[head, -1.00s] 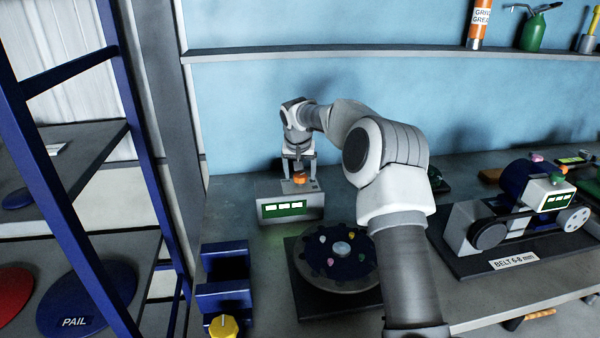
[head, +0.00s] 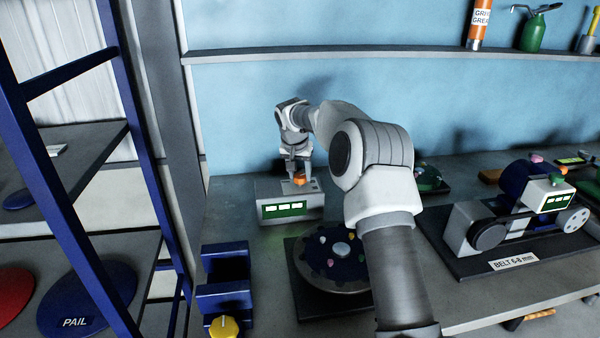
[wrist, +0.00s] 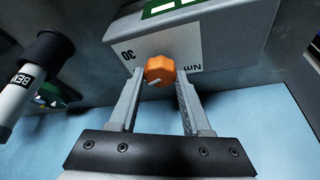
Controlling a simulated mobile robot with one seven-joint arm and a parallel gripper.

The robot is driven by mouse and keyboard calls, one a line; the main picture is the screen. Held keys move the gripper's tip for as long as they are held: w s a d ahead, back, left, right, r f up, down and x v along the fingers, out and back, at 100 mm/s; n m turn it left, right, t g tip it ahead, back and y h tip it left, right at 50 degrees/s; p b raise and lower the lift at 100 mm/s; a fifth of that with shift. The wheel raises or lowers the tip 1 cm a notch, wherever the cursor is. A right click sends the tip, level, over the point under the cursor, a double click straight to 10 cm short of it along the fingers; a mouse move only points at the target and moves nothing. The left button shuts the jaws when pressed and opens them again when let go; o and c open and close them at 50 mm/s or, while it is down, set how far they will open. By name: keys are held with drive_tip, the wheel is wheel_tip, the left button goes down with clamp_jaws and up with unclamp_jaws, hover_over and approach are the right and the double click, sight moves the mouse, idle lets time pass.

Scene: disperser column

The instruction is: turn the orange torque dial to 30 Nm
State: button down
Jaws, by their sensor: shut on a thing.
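The orange torque dial (head: 300,179) sits on top of a grey box (head: 268,193) with a green display (head: 285,209) on its front. In the wrist view the dial (wrist: 159,71) shows a pale pointer mark, and the box face (wrist: 190,50) carries the prints "30" and "Nm", upside down. The pointer's exact reading is too small to tell. My gripper (head: 299,172) comes down from above, with one finger on each side of the dial. In the wrist view my gripper (wrist: 158,88) is shut on the dial.
A dark round plate with coloured pegs (head: 335,258) stands in front of the box. A blue holder (head: 224,295) with a yellow knob (head: 224,326) is at the left. A belt machine (head: 520,215) stands at the right. A shelf (head: 400,53) runs along the wall.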

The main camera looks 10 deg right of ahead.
drive_tip(key=m+p, duration=0.1)
drive_tip(key=m+h+p, duration=0.1)
drive_tip(key=m, duration=0.1)
drive_tip(key=shift+a+r+g, duration=0.2)
drive_tip(key=shift+g, duration=0.1)
drive_tip(key=m+h+p, duration=0.1)
drive_tip(key=m+p, duration=0.1)
drive_tip(key=m, duration=0.1)
drive_tip(key=shift+w+r+g+p, duration=0.1)
drive_tip(key=shift+g+p, duration=0.2)
drive_tip(key=shift+m+g+p, duration=0.4)
drive_tip(key=shift+m+p, duration=0.5)
drive_tip(key=shift+p, duration=0.2)
drive_tip(key=m+p, duration=0.2)
drive_tip(key=p, duration=0.1)
drive_tip(key=shift+w+g, duration=0.1)
drive_tip(key=shift+g, duration=0.3)
drive_tip(key=shift+f+m+p, duration=0.3)
drive_tip(key=shift+m, duration=0.1)
drive_tip(key=shift+c, duration=1.8)
unclamp_jaws()
